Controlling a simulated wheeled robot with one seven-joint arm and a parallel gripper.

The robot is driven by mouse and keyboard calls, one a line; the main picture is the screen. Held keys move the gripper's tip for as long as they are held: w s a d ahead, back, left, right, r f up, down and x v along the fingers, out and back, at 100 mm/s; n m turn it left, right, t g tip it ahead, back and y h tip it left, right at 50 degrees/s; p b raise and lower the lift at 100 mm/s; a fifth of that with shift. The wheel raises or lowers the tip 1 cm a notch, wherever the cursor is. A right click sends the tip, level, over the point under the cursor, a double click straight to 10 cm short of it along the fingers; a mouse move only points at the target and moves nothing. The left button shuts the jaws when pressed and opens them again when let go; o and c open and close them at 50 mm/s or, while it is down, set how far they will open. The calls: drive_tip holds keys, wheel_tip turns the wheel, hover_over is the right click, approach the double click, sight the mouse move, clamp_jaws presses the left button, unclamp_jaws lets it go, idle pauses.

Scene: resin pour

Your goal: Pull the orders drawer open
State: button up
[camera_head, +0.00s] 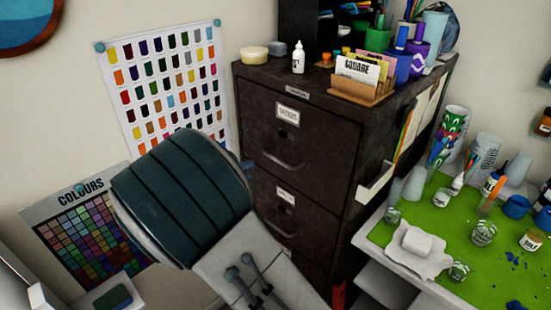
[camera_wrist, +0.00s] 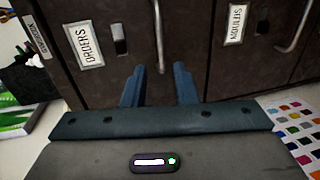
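The orders drawer (camera_head: 315,150) is the top drawer of a dark metal cabinet and looks shut, its front flush. In the wrist view its ORDERS label (camera_wrist: 86,45) is at upper left and its bar handle (camera_wrist: 158,30) runs down the upper middle. My gripper (camera_wrist: 160,72) is open, with two blue fingers pointing at the drawer front. The near end of the handle shows between the fingertips; I cannot tell whether it lies inside the gap or just beyond. The handle also shows in the head view (camera_head: 280,160). My arm hides most of the gripper there.
A second drawer, with its own label (camera_wrist: 236,24) and handle (camera_wrist: 297,25), is below the orders drawer. A card holder (camera_head: 362,90), a white bottle (camera_head: 298,58) and cups stand on the cabinet. A cluttered green-topped table (camera_head: 450,235) is at right. Colour charts (camera_head: 165,85) hang at left.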

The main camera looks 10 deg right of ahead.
sight(276, 160)
drive_tip(key=p+x, duration=0.2)
drive_tip(key=x, duration=0.9)
drive_tip(key=shift+w+d+f, duration=0.15)
drive_tip(key=shift+w+d, duration=0.1)
drive_tip(key=shift+d, duration=0.05)
clamp_jaws()
